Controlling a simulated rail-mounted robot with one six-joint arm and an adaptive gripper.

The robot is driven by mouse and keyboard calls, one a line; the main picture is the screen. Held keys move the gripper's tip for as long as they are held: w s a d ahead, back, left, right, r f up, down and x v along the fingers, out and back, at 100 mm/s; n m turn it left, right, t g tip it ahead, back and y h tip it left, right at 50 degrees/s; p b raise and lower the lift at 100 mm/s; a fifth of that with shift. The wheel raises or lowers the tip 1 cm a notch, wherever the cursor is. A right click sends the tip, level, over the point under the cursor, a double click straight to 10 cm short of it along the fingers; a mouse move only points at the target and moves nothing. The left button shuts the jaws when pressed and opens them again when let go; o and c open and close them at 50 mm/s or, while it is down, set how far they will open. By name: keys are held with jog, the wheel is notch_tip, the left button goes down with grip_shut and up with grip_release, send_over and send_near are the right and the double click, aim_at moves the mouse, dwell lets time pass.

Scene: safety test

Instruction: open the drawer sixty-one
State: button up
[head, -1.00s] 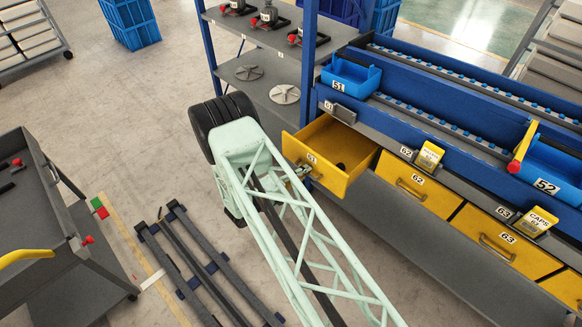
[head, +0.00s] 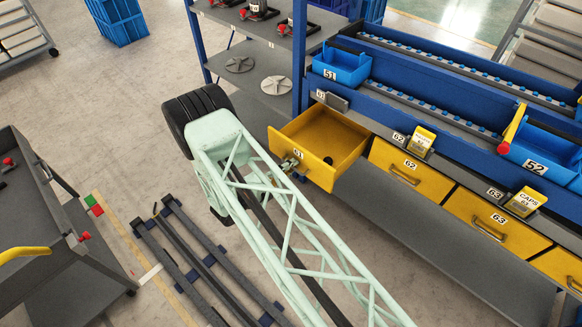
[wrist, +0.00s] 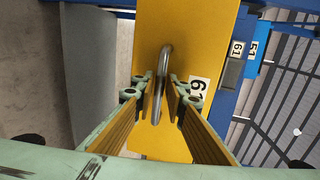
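Drawer 61 (head: 318,173) is a yellow box pulled well out of the blue and grey workbench, and its inside shows. A small dark round spot or object (head: 328,160) is inside, near its right wall. Its yellow front also fills the middle of the wrist view (wrist: 205,35), with the label 61 (wrist: 198,88). A grey bar handle (wrist: 166,57) stands on that front. My gripper (wrist: 161,90) has one finger on each side of the handle, close against it. In the head view my gripper (head: 291,163) is at the drawer front, partly hidden by my arm.
Drawers 62 (head: 398,187) and 63 (head: 480,235) are shut, to the right. Blue bins 51 (head: 345,62) and 52 (head: 550,150) sit above. A dark floor rack (head: 190,255) and a grey cart (head: 50,255) stand at left. Open floor lies between the cart and shelf.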

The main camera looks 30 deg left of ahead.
jog(key=shift+s, duration=0.15)
jog(key=v, duration=1.1)
jog(key=shift+s, duration=0.3)
jog(key=shift+r, duration=0.1)
dwell(0.6)
